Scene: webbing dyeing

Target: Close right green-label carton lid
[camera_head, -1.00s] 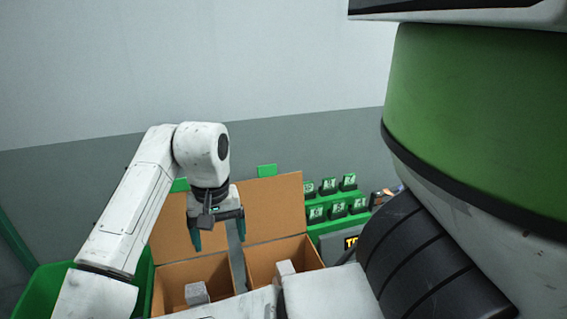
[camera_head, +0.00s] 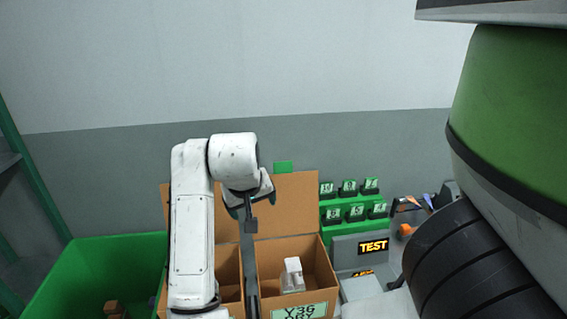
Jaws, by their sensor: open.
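The right carton (camera_head: 328,272) is brown cardboard with a green label (camera_head: 299,312) on its front, partly cut off by the lower edge. Its lid (camera_head: 292,205) stands up open at the back. A pale block (camera_head: 292,275) lies inside. My gripper (camera_head: 249,207) is open and empty, at the left part of the raised lid as seen here; I cannot tell whether it touches it. The left carton (camera_head: 230,268) is also open, largely hidden behind my arm.
A green bin (camera_head: 95,262) stands at the left. A green rack with numbered tags (camera_head: 350,202) and a grey device with a "TEST" display (camera_head: 373,246) stand right of the right carton. A green post (camera_head: 30,165) rises at the far left.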

